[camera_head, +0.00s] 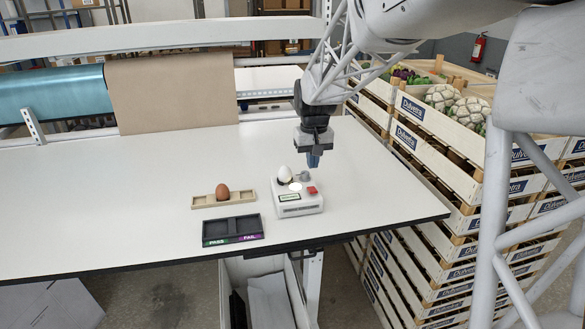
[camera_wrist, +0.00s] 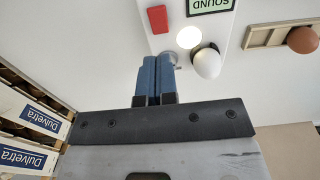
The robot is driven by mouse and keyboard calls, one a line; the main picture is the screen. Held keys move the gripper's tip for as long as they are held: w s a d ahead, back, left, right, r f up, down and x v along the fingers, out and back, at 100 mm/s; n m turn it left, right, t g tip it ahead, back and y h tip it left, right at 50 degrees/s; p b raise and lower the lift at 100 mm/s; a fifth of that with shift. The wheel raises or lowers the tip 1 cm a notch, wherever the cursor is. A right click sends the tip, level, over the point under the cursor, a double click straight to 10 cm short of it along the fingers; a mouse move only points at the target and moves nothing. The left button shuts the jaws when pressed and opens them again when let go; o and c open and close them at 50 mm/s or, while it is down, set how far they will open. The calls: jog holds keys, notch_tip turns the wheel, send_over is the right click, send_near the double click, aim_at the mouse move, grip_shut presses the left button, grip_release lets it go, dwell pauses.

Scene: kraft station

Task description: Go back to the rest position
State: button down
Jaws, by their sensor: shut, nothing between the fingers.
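My gripper (camera_head: 313,160) is shut and empty, above the table just behind the white tester device (camera_head: 299,208). In the wrist view its two blue fingers (camera_wrist: 156,62) are together, pointing at the device. A white egg (camera_head: 284,174) sits on the device's back left; it also shows in the wrist view (camera_wrist: 207,62), beside the fingers and apart from them. The device has a red button (camera_head: 312,190), a lit round spot (camera_wrist: 189,37) and a display (camera_wrist: 209,4) reading "SOUND".
A brown egg (camera_head: 222,192) sits in a wooden tray (camera_head: 203,201) on the white table (camera_head: 110,195). A black tray (camera_head: 232,229) marked PASS and FAIL stands in front, empty. Stacked produce crates (camera_head: 440,228) stand right of the table. The table's left side is clear.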

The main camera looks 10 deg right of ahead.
jog(key=s+a+r+t, duration=0.1)
jog(key=s, duration=1.7)
jog(key=s+a+r+t, duration=0.1)
jog(key=s+a, duration=0.1)
jog(key=s, duration=1.6)
jog(key=shift+s+a+r+t, duration=0.25)
jog(key=shift+a+r+t, duration=0.05)
jog(key=shift+r, duration=0.05)
